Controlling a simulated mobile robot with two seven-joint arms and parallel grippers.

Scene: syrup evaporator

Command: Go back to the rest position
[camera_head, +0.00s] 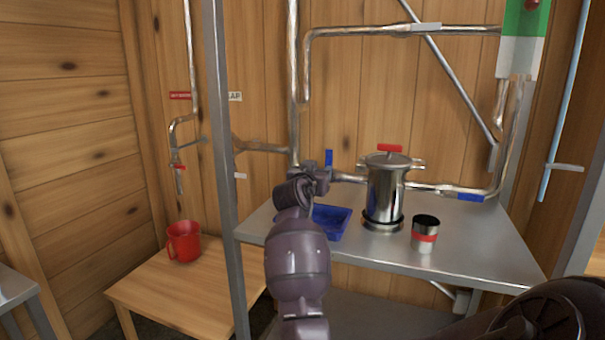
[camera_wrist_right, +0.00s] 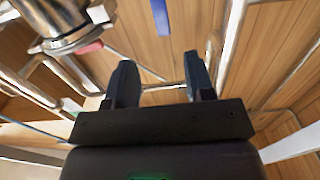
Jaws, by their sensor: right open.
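My right gripper (camera_head: 318,178) is at the end of the dark arm in the middle of the head view, in front of the pipe and left of the lidded steel pot (camera_head: 385,195). In the right wrist view its two fingers (camera_wrist_right: 160,62) stand apart with nothing between them. A metal vessel (camera_wrist_right: 60,20) with a red part shows at that view's upper left, apart from the fingers. A blue handle (camera_head: 329,157) stands just behind the gripper in the head view; whether they touch is hidden. My left gripper is not in view.
The steel table (camera_head: 470,255) also bears a blue tray (camera_head: 332,222), partly behind my arm, and a steel cup (camera_head: 425,234) with a red band. A red mug (camera_head: 184,241) stands on a low wooden table (camera_head: 165,290) at left. A metal post (camera_head: 226,170) and wall pipes (camera_head: 306,65) are close by.

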